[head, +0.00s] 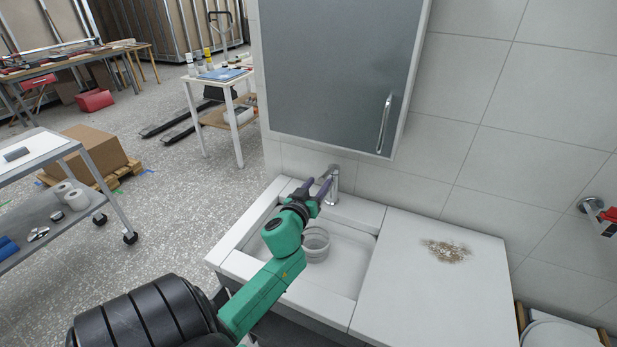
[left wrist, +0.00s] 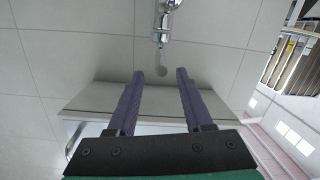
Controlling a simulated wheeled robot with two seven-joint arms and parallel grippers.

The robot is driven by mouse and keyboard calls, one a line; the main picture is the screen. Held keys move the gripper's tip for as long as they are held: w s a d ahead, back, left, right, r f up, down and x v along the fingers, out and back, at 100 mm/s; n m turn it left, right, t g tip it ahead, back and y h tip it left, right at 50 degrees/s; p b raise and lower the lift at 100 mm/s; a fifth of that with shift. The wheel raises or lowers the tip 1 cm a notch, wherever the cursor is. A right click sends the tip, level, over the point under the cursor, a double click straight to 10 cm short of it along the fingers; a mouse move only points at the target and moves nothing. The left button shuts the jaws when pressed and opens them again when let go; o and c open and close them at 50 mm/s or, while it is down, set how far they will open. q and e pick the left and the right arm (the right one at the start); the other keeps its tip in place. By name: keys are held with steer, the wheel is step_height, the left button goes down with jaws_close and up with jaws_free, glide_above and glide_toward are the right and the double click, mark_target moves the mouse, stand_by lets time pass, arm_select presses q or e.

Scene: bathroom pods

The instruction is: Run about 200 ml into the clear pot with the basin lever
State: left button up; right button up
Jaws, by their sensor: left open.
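The clear pot (head: 316,246) stands upright in the white basin (head: 345,262), below and partly behind my left gripper's wrist. Its contents cannot be told. The chrome basin tap (head: 333,186) stands at the basin's back edge against the tiled wall. It also shows in the left wrist view (left wrist: 165,20), beyond the fingertips. My left gripper (head: 318,187) has purple fingers and is open at the tap, with nothing held between them. In the left wrist view the fingers (left wrist: 161,76) are spread apart. Contact with the lever cannot be told. My right gripper is not in view.
The white counter (head: 430,300) right of the basin bears a brown crumbly patch (head: 446,251). A wheeled cart (head: 75,190) stands left.

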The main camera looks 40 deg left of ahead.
arm_select(q)
steer(key=b+v, duration=0.1)
steer(key=v, duration=0.6)
steer(key=shift+s, duration=0.15)
stand_by(7.2)
